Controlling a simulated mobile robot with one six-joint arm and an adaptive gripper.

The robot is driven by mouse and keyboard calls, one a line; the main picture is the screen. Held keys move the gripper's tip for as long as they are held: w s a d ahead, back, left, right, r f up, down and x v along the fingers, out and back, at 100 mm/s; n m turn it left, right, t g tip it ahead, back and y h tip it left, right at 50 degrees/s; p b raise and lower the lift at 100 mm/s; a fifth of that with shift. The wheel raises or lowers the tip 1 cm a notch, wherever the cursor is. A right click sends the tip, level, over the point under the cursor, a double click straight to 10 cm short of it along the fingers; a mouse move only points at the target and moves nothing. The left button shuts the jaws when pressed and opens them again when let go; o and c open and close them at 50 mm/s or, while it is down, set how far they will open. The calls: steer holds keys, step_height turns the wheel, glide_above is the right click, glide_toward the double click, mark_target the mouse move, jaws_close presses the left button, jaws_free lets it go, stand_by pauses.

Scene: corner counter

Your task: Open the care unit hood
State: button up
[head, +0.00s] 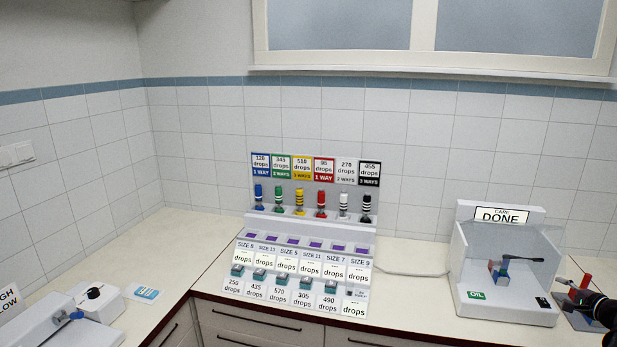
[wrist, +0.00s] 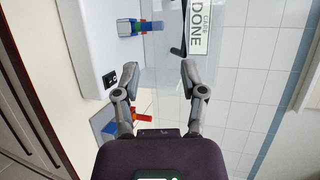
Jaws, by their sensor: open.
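In the wrist view, which is turned sideways, the sign (wrist: 198,25) and pale see-through hood (wrist: 222,75) lie beyond my gripper (wrist: 153,80). Its fingers are apart with nothing between them.
A red and blue device on a grey base (head: 578,318) stands close right of the unit. A dispenser rack (head: 300,222) with coloured bottles stands mid-counter. A white machine with a dial (head: 96,297) is at left. Bare counter (head: 415,300) lies between rack and unit.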

steer(key=w+a+f+n+g+y, duration=0.1)
steer(key=w+a+f+n+g, duration=0.15)
steer(key=a, duration=0.85)
steer(key=w+a+f+n+g+y, duration=0.2)
steer(key=a+f+n+g, duration=0.1)
steer(key=a, duration=0.7)
steer(key=w+a+f+n+g+y, duration=0.1)
steer(key=w+a+f+n+g, duration=0.15)
steer(key=a, duration=0.85)
steer(key=s+a+f+n+g+h, duration=0.2)
steer(key=s+a+n, duration=0.3)
steer(key=a, duration=0.8)
steer(key=s+a+f+n+g+h, duration=0.3)
steer(key=s+a, duration=0.5)
steer(key=a, duration=0.5)
steer(key=shift+s+f+n+g, duration=0.3)
steer(key=shift+f+n+g, duration=0.2)
steer(key=shift+n+g, duration=0.5)
